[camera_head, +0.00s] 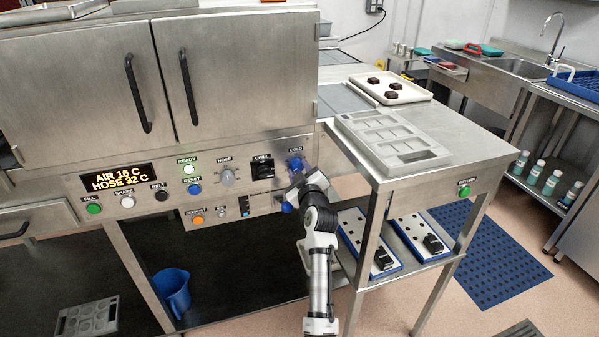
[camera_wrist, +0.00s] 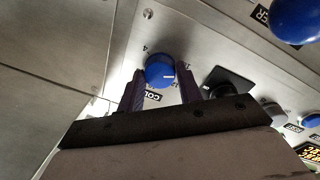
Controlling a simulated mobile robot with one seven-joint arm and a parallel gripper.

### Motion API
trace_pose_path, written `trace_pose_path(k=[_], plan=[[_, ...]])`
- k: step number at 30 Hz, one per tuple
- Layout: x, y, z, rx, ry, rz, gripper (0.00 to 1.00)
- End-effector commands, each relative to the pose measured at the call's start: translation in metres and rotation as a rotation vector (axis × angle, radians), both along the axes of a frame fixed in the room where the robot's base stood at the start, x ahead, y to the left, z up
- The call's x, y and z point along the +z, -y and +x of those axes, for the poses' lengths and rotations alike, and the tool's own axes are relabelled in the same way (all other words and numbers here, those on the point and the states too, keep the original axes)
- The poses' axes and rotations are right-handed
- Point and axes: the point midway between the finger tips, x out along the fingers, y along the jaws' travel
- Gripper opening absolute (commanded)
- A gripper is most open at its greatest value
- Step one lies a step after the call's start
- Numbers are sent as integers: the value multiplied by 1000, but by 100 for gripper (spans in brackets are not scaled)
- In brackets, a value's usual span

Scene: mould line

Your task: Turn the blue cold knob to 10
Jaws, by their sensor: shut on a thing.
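The blue cold knob (camera_head: 296,162) is on the steel control panel, below the COLD label at the panel's right end. In the wrist view the knob (camera_wrist: 160,70) sits between my two purple fingers, and a short white line shows on its face, pointing right in the picture. A 4 is printed beside it; the other scale marks are mostly hidden. My gripper (camera_wrist: 159,78) is shut on the knob, one finger on each side. In the head view my gripper (camera_head: 296,180) partly covers the knob's lower side.
The display (camera_head: 121,178) reads AIR 16 C, HOSE 32 C. A black knob (camera_head: 263,169) is close left of the cold knob. A rounded blue control (camera_head: 287,207) is just below my gripper. A steel table with a grey mould (camera_head: 388,139) stands close on the right.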

Motion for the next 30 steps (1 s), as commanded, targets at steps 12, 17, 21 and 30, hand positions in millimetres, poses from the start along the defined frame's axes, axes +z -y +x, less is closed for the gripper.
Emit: trace_pose_path(k=[12,17,21,30], plan=[[2,-1,0,1,-108,341,12],[2,0,0,1,-157,486,12],[3,-1,0,2,-197,613,12],[3,0,0,1,-286,883,12]])
